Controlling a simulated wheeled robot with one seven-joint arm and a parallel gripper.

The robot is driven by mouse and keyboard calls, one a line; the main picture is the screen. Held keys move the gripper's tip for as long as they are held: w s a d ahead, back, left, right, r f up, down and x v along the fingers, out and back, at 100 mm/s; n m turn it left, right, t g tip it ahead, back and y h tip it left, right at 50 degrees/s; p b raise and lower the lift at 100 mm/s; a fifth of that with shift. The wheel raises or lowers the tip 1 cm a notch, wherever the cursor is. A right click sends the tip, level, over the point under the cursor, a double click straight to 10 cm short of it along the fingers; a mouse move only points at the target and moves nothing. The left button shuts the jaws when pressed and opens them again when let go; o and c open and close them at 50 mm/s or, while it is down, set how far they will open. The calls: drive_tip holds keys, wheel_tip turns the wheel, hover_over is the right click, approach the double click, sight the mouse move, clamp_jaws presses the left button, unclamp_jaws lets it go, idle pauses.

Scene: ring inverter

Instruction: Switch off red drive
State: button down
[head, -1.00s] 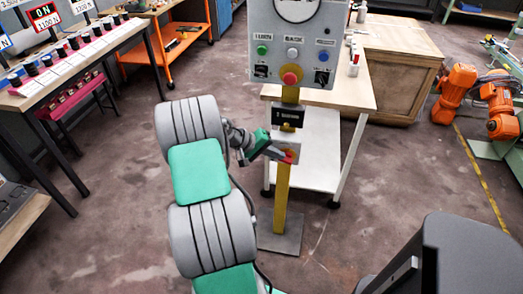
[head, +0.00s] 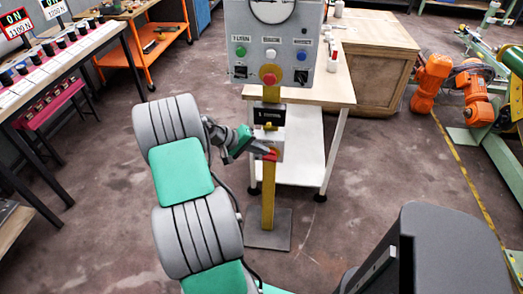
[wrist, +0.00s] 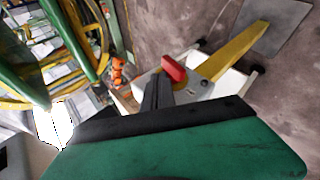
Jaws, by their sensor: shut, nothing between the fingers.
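A red switch handle (head: 271,155) sits on a small pale box (head: 277,142) on a yellow post, below a black label plate (head: 269,114). My gripper (head: 262,150) is shut and empty, with its fingertips at the left of the handle. In the wrist view the red handle (wrist: 173,69) stands just past the tips of my dark fingers (wrist: 157,82). I cannot tell whether they touch. A red-framed sign (head: 15,27) reading ON stands above the bench at the left.
A control panel (head: 270,45) with a gauge, coloured buttons and a red mushroom button tops the yellow post (head: 268,195). A white table (head: 300,150) stands behind it. Orange robot arms (head: 432,80) are at the right. Floor left of the post is clear.

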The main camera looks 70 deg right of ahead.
drive_tip(key=s+d+r+p+v, duration=0.1)
drive_tip(key=r+p+v, duration=0.1)
drive_tip(key=v, duration=1)
drive_tip(key=shift+s+p, duration=0.2)
drive_tip(key=shift+p, duration=0.2)
